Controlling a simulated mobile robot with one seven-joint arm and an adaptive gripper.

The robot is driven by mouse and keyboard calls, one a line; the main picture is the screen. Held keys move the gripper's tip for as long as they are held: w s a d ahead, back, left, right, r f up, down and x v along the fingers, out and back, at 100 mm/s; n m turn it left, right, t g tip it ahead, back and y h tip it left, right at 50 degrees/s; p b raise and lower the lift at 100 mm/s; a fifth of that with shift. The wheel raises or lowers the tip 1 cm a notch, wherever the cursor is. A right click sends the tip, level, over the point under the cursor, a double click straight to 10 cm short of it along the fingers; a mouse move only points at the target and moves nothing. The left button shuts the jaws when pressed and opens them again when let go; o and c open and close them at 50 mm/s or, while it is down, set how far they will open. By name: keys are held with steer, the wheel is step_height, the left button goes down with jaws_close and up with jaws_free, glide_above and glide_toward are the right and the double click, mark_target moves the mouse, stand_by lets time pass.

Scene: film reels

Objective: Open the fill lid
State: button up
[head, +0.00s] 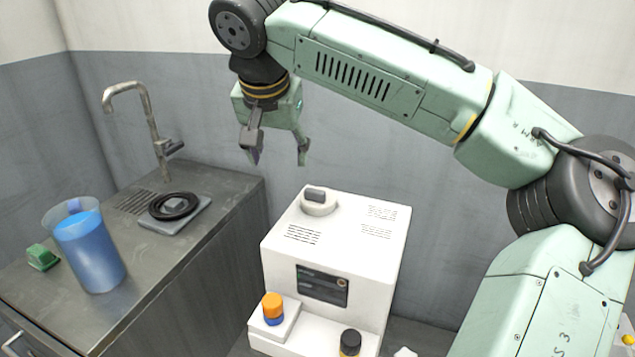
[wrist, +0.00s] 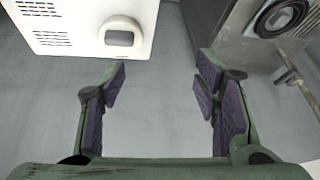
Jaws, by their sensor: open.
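The fill lid (head: 318,202) is a round white cap with a grey raised grip on top of a white box-shaped machine (head: 278,247). The lid sits flat on the machine's top near its back left corner. In the wrist view the lid (wrist: 122,37) shows at the top, on the white machine (wrist: 75,45). My gripper (head: 279,160) hangs fingers down above and behind the lid, a little to its left, touching nothing. Its purple-padded fingers (wrist: 160,82) are spread apart with nothing between them.
A metal counter (head: 190,255) on the left holds a jug of blue liquid (head: 88,250), a black ring on a grey plate (head: 174,206), a green block (head: 42,257) and a tap (head: 153,120). An orange-capped bottle (head: 273,307) and a black-capped bottle (head: 350,343) stand at the machine's front.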

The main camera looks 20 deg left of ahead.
steer(key=m+h, duration=0.2)
glide_toward(315, 191)
steer(key=r, duration=0.2)
steer(key=shift+g, duration=0.3)
steer(key=p+x, duration=0.1)
steer(key=x, duration=1)
steer(key=shift+f+p, duration=0.1)
steer(key=shift+p, duration=0.2)
steer(key=shift+s, duration=0.1)
jaws_close()
